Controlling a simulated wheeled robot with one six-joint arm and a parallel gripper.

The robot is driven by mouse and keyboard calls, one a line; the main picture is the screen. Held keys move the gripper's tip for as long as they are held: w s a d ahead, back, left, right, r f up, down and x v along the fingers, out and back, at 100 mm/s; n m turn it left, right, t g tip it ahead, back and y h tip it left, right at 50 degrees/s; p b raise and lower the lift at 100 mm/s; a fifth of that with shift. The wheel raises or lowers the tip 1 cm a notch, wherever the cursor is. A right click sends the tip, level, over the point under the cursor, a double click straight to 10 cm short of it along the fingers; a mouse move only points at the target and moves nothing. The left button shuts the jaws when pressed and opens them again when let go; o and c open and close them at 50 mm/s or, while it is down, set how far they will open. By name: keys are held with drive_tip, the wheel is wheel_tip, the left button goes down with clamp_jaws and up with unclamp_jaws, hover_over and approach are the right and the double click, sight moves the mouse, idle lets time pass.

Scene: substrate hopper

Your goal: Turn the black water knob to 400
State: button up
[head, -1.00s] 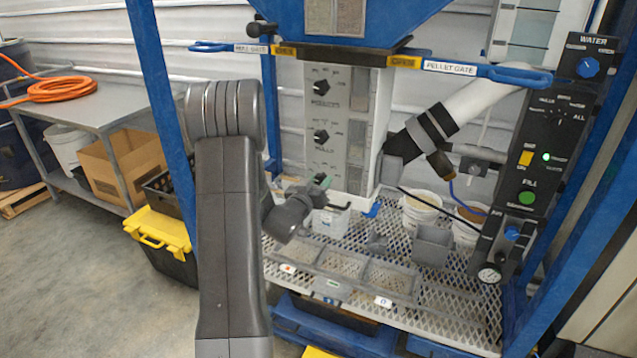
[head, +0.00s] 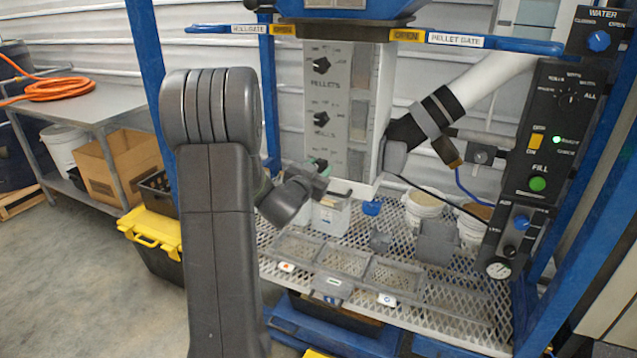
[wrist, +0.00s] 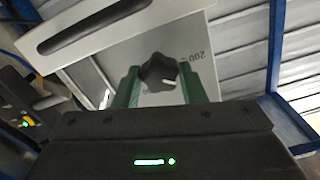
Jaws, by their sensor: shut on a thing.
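The black water knob (wrist: 158,72) shows in the wrist view on a pale panel, with a printed 200 mark beside it at the upper right. A white pointer mark shows on the knob's lower right side. My gripper (wrist: 160,80) has its green fingers on either side of the knob and is shut on it. In the head view my gripper (head: 318,166) is at the lower part of the grey dial panel (head: 353,95), below the pellets knob (head: 320,65) and a second black knob (head: 321,119).
Blue gate handles (head: 510,44) cross above. Buckets (head: 425,204) and small trays (head: 395,275) sit on the mesh shelf (head: 455,310).

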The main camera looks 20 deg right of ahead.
drive_tip(key=m+b, duration=0.5)
drive_tip(key=b, duration=0.1)
drive_tip(key=shift+f+m, duration=0.25)
drive_tip(key=shift+m, duration=0.15)
drive_tip(key=shift+r+m+b, duration=0.2)
drive_tip(key=shift+m+b, duration=1.75)
drive_tip(key=shift+m, duration=0.35)
drive_tip(key=o, duration=1)
drive_tip(key=shift+s, duration=0.1)
drive_tip(key=v, duration=1.3)
drive_tip(key=shift+s+a, duration=0.25)
